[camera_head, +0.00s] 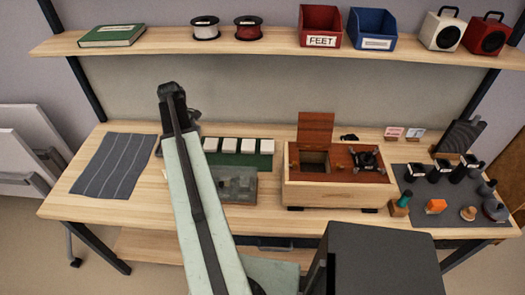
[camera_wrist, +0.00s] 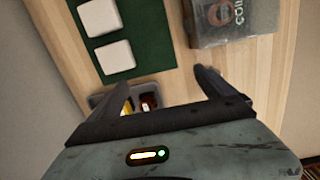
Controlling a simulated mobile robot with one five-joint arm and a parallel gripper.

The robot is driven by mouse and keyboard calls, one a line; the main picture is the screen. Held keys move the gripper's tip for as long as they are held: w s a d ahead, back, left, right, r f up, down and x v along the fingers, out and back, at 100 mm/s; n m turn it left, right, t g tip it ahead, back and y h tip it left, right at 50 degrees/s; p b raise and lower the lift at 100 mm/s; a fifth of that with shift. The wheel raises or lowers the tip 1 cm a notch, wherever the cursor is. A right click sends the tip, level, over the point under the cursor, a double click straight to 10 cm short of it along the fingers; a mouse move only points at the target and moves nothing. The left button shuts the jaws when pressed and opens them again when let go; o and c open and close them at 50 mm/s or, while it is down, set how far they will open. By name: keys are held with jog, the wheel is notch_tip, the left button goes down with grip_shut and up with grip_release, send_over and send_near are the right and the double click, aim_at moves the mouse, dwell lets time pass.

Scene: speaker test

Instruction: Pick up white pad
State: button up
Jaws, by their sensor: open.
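Several white pads lie in a row on a dark green mat (camera_head: 240,160); the rightmost white pad (camera_head: 266,147) is fully clear. In the wrist view, two white pads (camera_wrist: 115,57) show on the green mat (camera_wrist: 148,45) at the upper left. My gripper (camera_wrist: 163,84) is open, its fingers spread apart with nothing held. It is above the table, below the pads in that view, and touches none of them. In the head view my arm covers the gripper and the area left of the mat.
A clear-topped box (camera_wrist: 235,20) stands beside the mat. A small grey tray (camera_wrist: 148,103) with yellow and brown items shows between the fingers. A wooden box (camera_head: 335,192) with a raised lid stands right. A striped grey cloth (camera_head: 113,165) lies left. A shelf (camera_head: 275,45) runs above.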

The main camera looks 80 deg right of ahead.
jog(key=s+d+f, duration=0.1)
jog(key=s+d, duration=0.4)
jog(key=s, duration=0.3)
jog(key=s+d+f, duration=0.1)
jog(key=s+d, duration=0.5)
jog(key=s, duration=0.3)
jog(key=b, duration=0.1)
send_over(267, 145)
jog(key=w, duration=0.1)
jog(key=shift+d+r+g, duration=0.1)
jog(key=shift+d+g, duration=0.1)
jog(key=shift+g, duration=0.2)
jog(key=f+b, duration=0.5)
jog(key=s+f+b, duration=0.1)
jog(key=f+b, duration=0.2)
jog(key=shift+a, duration=0.2)
jog(key=shift+r, duration=0.2)
jog(key=c, duration=1.4)
